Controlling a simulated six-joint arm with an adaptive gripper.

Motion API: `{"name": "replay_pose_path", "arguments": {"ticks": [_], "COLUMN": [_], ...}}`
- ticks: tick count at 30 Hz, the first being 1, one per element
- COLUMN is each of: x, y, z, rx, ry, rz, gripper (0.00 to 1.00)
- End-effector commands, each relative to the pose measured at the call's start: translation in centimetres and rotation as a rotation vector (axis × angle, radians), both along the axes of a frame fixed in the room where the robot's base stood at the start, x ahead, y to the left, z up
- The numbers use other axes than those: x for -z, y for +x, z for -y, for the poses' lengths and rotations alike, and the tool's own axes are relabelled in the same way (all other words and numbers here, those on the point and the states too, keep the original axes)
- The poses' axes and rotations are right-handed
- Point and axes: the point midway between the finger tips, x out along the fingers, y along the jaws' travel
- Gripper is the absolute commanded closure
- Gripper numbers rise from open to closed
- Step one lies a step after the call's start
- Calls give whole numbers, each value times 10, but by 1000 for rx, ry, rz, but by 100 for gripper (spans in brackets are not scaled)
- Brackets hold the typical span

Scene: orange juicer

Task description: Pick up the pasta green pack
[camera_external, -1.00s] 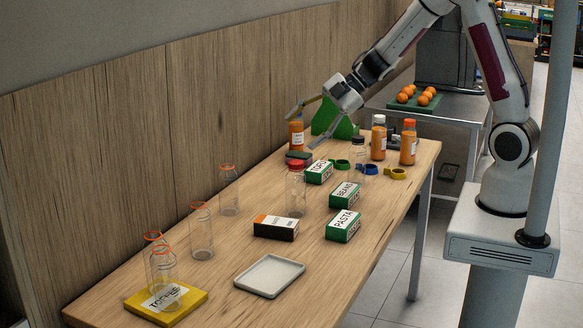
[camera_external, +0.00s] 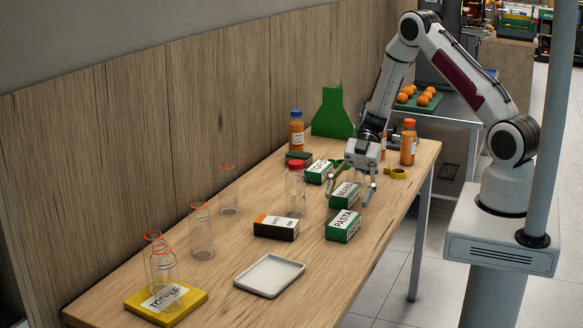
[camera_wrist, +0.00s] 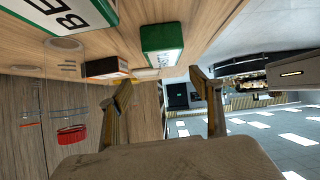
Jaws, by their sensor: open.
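The green and white pasta pack (camera_external: 343,226) lies on the table, label up, near the right edge in the external view. My gripper (camera_external: 349,191) is open, its fingers pointing down around the area of the beans pack (camera_external: 346,192), behind the pasta pack. I cannot tell whether the fingers touch the beans pack. In the wrist view my open gripper (camera_wrist: 165,92) has nothing between its fingertips. A green pack (camera_wrist: 161,44), likely the pasta, shows beyond the fingers, and part of another labelled pack (camera_wrist: 65,14) is at the upper left.
A clear bottle with a red cap (camera_external: 296,190) stands left of my gripper. Bare table lies in front of the pasta pack.

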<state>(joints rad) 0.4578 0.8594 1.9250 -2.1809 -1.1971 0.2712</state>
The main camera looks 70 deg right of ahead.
Motion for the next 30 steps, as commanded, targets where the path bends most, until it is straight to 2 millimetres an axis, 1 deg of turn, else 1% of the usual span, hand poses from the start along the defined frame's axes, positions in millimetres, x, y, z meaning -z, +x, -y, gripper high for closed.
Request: {"name": "replay_pose_path", "arguments": {"ticks": [1,6,18,23,30], "x": [6,16,19,21,29], "y": [-2,-8,-9,-9,-9], "z": [5,14,16,11,-5], "rx": [11,28,33,32,33], "ry": [16,50,57,59,58], "rz": [-19,-55,-64,-65,-64], "gripper": [36,36,36,36,36]}}
